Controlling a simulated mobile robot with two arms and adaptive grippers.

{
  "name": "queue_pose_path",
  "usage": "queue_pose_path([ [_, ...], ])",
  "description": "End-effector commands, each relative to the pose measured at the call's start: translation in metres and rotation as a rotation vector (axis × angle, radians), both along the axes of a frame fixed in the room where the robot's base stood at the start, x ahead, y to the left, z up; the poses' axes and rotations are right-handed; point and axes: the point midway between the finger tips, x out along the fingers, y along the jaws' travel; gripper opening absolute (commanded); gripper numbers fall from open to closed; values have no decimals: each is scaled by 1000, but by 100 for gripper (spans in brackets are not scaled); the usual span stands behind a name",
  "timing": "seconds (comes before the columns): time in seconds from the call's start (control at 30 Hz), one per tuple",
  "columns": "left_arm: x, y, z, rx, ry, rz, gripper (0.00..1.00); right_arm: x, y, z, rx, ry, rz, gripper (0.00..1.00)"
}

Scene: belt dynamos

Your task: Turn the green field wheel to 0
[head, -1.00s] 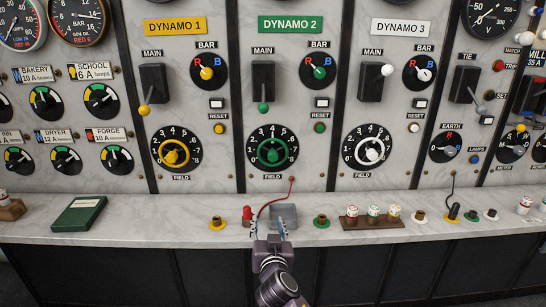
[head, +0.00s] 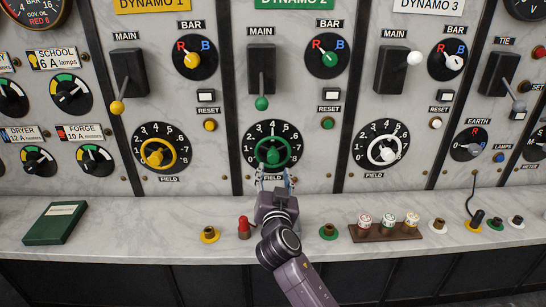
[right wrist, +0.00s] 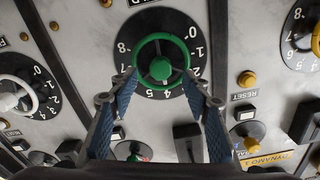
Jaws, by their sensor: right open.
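The green field wheel (head: 273,153) is on the Dynamo 2 panel, in the middle of a black dial numbered up to 8. It is also at the top centre of the right wrist view (right wrist: 163,70). I cannot tell which number it points to. My right gripper (head: 274,178) is just below and in front of the wheel. In the right wrist view my right gripper (right wrist: 163,85) is open, with its two blue-padded fingers apart on either side of the wheel's lower edge. I cannot tell whether they touch it. My left gripper is not in view.
The green main lever (head: 262,102) and bar selector (head: 327,58) are above the wheel. Yellow (head: 160,153) and white (head: 383,150) field wheels flank it. A marble ledge below holds a green book (head: 60,222), a red plug (head: 244,228) and a rack of fuses (head: 386,232).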

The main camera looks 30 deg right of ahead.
Motion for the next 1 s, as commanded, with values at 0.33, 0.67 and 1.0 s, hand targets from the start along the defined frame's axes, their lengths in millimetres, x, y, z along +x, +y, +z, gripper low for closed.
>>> queue_pose_path([
  [0.33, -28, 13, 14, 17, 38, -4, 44, 40, -26, 3, -4, 0, 0, 44],
  [0.67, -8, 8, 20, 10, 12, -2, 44, 60, -37, 0, -1, 0, 1, 44],
  [1.0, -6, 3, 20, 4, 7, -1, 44, 60, -37, 0, 0, 0, 1, 37],
])
